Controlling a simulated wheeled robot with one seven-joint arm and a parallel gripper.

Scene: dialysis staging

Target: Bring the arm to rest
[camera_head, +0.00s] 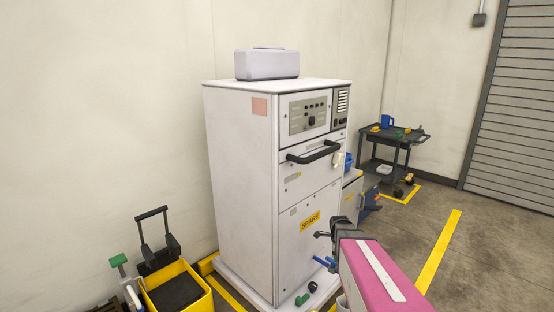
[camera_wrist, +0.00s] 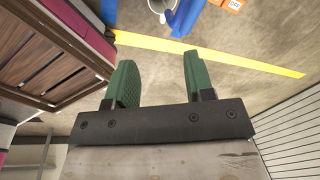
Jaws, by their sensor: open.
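My gripper (camera_wrist: 159,60) shows in the wrist view with its two green fingers spread apart. Nothing is between them except the view of the concrete floor beyond. In the head view a pink and dark part of my arm (camera_head: 378,276) reaches in from the bottom right, in front of the lower right side of a white cabinet machine (camera_head: 240,180). I cannot make out the gripper's fingers in the head view.
A grey-white case (camera_head: 266,64) sits on the machine. A yellow bucket (camera_head: 190,298) stands at lower left, a dark cart (camera_head: 392,139) at back right. In the wrist view, a brown slatted structure (camera_wrist: 50,58) lies left and orange boxes (camera_wrist: 212,28) at top. Floor at right is clear.

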